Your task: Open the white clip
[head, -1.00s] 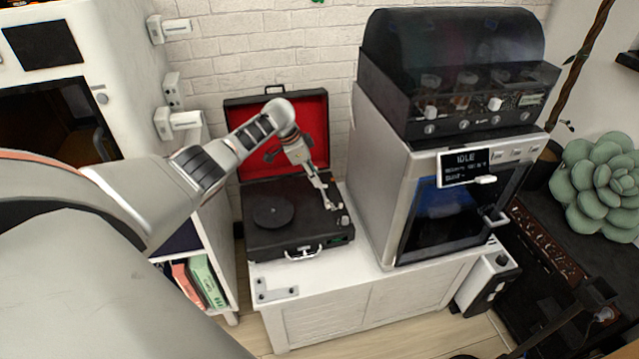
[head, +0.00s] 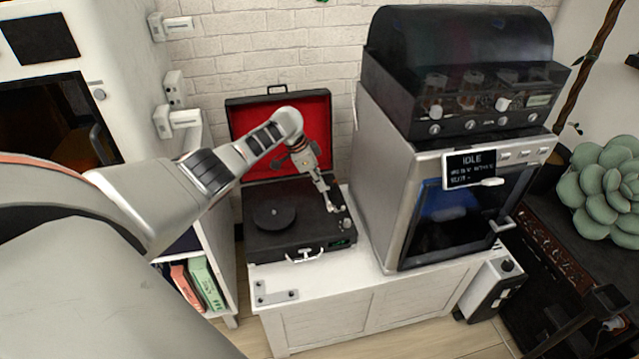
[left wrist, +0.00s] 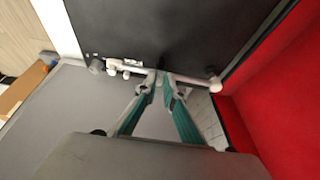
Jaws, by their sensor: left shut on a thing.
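The black record player (head: 270,240) stands open on the white cabinet, with its red-lined lid (head: 312,118) raised behind it. My left gripper (head: 331,206) reaches down to the right side of its deck, at the pale tonearm. In the left wrist view, the two teal-sided fingers of my left gripper (left wrist: 165,77) meet across the middle of the pale tonearm (left wrist: 195,80). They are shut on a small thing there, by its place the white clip. The fingertips mostly hide it, so I cannot tell how far open it is. My right gripper is not in view.
A grey machine (head: 390,170) with a screen stands close to the right of the record player, with a dark-hooded unit (head: 460,45) on top. A metal bracket (head: 275,297) lies at the cabinet's front left. A shelf (head: 213,270) with books stands to the left.

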